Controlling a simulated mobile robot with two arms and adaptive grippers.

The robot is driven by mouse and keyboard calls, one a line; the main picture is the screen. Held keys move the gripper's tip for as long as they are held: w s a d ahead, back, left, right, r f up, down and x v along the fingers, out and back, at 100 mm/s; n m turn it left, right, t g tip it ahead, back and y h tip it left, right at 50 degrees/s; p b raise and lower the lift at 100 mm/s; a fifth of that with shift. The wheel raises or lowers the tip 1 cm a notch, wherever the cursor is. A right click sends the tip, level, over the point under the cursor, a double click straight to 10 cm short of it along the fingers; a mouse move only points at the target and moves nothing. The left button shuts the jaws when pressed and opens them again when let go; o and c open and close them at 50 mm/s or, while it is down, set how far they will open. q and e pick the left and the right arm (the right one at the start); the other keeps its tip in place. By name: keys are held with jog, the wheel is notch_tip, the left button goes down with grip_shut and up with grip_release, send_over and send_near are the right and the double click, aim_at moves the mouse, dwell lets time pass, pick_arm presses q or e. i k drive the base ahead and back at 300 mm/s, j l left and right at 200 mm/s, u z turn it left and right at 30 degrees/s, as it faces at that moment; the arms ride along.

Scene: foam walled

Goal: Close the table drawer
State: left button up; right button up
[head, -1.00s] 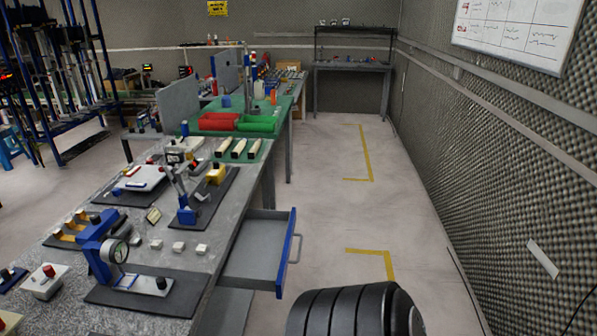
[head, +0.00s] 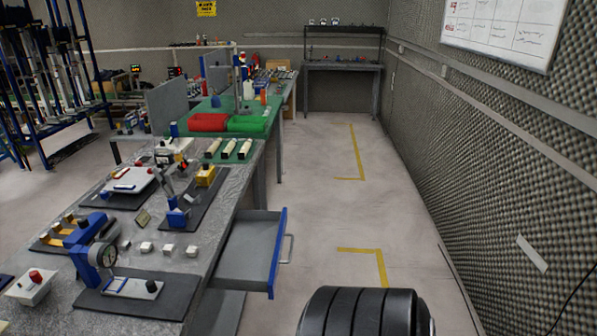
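The table drawer (head: 243,247) is pulled out from the right side of the grey work table (head: 207,236). It has a grey, empty-looking tray and a blue front panel (head: 278,250) with a metal bar handle (head: 289,248) facing the aisle. Neither of my grippers is in view, and nothing touches the drawer. A black ribbed rounded part, likely mine, stands at the bottom right of the drawer, apart from it.
Blue presses, a dial gauge (head: 107,256) and small white blocks (head: 146,247) cover the table. Red (head: 208,122) and green bins (head: 247,123) stand farther back. The aisle floor with yellow marks (head: 357,180) is clear, bounded by the foam wall (head: 500,190) on the right.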

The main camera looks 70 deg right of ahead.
aim_at(249, 259)
jog(key=l+z, duration=0.1)
jog(key=z, duration=0.4)
jog(key=l+z, duration=0.15)
jog(key=z, duration=0.8)
jog(key=i+l+z, duration=0.1)
jog(key=z, duration=0.35)
jog(key=i+l+z, duration=0.1)
jog(key=i+l, duration=0.05)
